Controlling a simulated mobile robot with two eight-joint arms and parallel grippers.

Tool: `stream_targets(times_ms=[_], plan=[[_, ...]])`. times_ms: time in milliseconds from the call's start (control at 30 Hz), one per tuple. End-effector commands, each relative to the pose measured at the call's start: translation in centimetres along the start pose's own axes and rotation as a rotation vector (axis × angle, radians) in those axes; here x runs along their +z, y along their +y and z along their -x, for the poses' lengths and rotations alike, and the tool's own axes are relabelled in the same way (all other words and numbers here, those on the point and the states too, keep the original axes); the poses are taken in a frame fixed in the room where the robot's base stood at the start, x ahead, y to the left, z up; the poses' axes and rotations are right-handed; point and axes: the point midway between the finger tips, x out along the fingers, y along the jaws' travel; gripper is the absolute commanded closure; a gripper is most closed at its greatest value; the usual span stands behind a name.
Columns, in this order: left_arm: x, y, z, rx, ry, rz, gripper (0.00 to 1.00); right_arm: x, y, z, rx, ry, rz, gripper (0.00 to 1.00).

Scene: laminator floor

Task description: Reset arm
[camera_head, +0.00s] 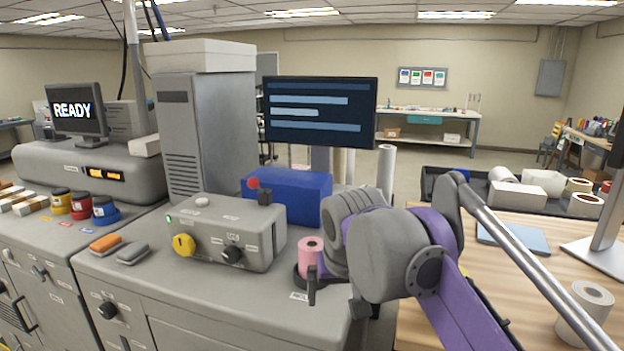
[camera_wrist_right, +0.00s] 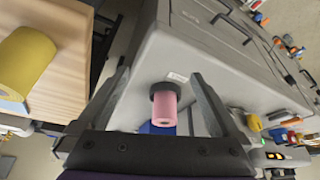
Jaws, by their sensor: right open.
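My right gripper (camera_head: 314,270) is at the front right corner of the grey machine top, beside a pink roll (camera_head: 311,252). One dark finger shows in front of the roll; the other is hidden. In the right wrist view my right gripper (camera_wrist_right: 160,84) is open, with its fingers apart on either side of the pink roll (camera_wrist_right: 161,104). The roll stands at a black round holder (camera_wrist_right: 165,88), and gaps show between it and both fingers. My left gripper is not in view.
A grey control box (camera_head: 225,235) with a yellow knob and a blue box (camera_head: 290,192) stand left of and behind the roll. A wooden table (camera_head: 475,262) at the right bears a white roll (camera_head: 583,312). A black tray (camera_head: 478,188) of rolls lies behind.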

Motion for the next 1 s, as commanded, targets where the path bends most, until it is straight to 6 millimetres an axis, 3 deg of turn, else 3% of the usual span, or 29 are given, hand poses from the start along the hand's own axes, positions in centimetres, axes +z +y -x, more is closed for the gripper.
stream_targets(times_ms=[167,267,400,500,600,767,1000], plan=[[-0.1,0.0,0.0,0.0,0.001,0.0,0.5,6.1,4.2,-3.4,0.006,0.015,-0.02,0.0],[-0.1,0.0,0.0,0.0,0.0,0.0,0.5,11.2,6.6,-6.2,0.01,0.027,-0.031,0.0],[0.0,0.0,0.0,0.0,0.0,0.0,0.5,19.7,9.4,-10.5,0.019,0.047,-0.046,0.0],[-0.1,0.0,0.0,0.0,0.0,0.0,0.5,24.9,10.7,-13.2,0.025,0.061,-0.052,0.0],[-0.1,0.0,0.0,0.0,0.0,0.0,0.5,28.8,11.3,-15.2,0.028,0.07,-0.057,0.0],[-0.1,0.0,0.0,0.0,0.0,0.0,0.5,31.6,11.7,-16.6,0.032,0.077,-0.058,0.0],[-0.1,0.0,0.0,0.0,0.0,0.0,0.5,31.8,11.7,-16.7,0.032,0.078,-0.058,0.0]])
